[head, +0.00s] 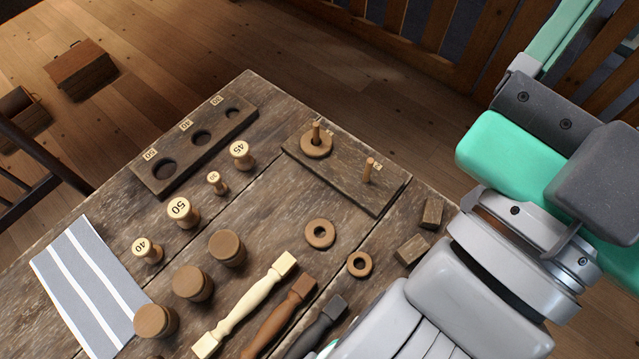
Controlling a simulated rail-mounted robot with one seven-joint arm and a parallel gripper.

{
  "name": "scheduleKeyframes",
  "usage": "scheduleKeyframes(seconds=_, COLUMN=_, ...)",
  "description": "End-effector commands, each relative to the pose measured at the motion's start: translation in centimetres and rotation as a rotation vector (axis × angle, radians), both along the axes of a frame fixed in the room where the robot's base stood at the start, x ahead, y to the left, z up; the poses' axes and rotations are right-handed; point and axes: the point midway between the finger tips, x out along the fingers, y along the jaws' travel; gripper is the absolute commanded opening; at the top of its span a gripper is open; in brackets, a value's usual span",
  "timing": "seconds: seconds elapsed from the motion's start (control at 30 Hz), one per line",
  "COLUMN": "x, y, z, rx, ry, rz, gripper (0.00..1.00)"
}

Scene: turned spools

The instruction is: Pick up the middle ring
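Three wooden rings show in the head view. The largest ring (316,153) sits around the left peg of the dark peg board (342,173). The mid-sized ring (320,244) lies flat on the table, below the board. The smallest ring (359,274) lies flat a little to its lower right, apart from it. The board's right peg (367,171) is bare. My arm comes in from the right and runs down past the bottom edge. My gripper is out of the picture, so its place relative to the rings cannot be seen.
Two small wooden blocks (411,249) lie right of the rings. Turned spindles (244,306) lie below them. Round lidded pots (193,284), numbered spools (182,212), a striped cloth (90,288) and a board with holes (183,152) are on the left. Bare table surrounds the mid-sized ring.

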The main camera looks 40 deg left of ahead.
Motion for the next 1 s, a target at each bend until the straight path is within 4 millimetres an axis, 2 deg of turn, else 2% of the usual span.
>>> scheduleKeyframes(seconds=0.07, x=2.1, y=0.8, z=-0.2, rx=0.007, ry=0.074, rz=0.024, gripper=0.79)
scheduleKeyframes(seconds=0.13, x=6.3, y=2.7, z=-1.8, rx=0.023, ry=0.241, rz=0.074, gripper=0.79)
scheduleKeyframes(seconds=0.17, x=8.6, y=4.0, z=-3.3, rx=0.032, ry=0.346, rz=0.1, gripper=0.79)
scheduleKeyframes(seconds=0.2, x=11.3, y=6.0, z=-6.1, rx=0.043, ry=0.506, rz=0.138, gripper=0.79)
scheduleKeyframes(seconds=0.23, x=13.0, y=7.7, z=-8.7, rx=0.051, ry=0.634, rz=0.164, gripper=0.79)
scheduleKeyframes(seconds=0.27, x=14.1, y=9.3, z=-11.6, rx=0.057, ry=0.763, rz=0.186, gripper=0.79)
scheduleKeyframes(seconds=0.3, x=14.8, y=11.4, z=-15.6, rx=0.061, ry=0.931, rz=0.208, gripper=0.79)
scheduleKeyframes(seconds=0.33, x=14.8, y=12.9, z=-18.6, rx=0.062, ry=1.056, rz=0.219, gripper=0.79)
scheduleKeyframes(seconds=0.37, x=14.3, y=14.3, z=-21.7, rx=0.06, ry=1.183, rz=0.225, gripper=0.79)
scheduleKeyframes(seconds=0.4, x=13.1, y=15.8, z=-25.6, rx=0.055, ry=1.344, rz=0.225, gripper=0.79)
scheduleKeyframes(seconds=0.43, x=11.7, y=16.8, z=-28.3, rx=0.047, ry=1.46, rz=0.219, gripper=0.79)
scheduleKeyframes(seconds=0.5, x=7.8, y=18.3, z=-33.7, rx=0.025, ry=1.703, rz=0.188, gripper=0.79)
scheduleKeyframes(seconds=0.6, x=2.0, y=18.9, z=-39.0, rx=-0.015, ry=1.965, rz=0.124, gripper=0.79)
scheduleKeyframes(seconds=0.7, x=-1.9, y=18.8, z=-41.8, rx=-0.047, ry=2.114, rz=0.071, gripper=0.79)
scheduleKeyframes(seconds=0.77, x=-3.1, y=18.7, z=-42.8, rx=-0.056, ry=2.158, rz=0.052, gripper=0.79)
scheduleKeyframes(seconds=1.0, x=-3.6, y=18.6, z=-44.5, rx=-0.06, ry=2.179, rz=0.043, gripper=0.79)
